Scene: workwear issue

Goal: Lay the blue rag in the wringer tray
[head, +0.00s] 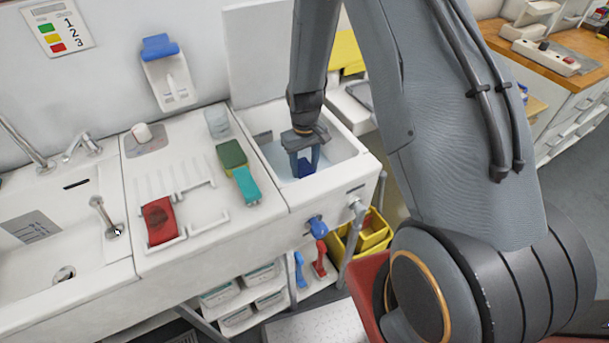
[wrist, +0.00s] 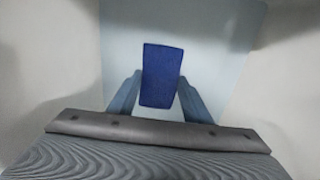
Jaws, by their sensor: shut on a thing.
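The blue rag (head: 305,169) is between the fingers of my gripper (head: 304,160), inside the white sink basin (head: 344,161) at the right end of the counter. In the wrist view the rag (wrist: 161,65) is a dark blue block between the two grey-blue fingers of the gripper (wrist: 160,95), over a pale blue surface. I cannot tell whether the rag touches the basin floor. A white slatted tray (head: 192,226) lies on the counter left of the basin, with a red block (head: 159,220) at its front left. I cannot tell for certain which part is the wringer tray.
A green and teal brush-like thing (head: 238,170) lies between the slatted tray and the basin. A clear cup (head: 217,122) stands behind it. A blue-topped dispenser (head: 168,75) is on the wall. The basin's raised rim surrounds my gripper. Another sink (head: 50,225) is at left.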

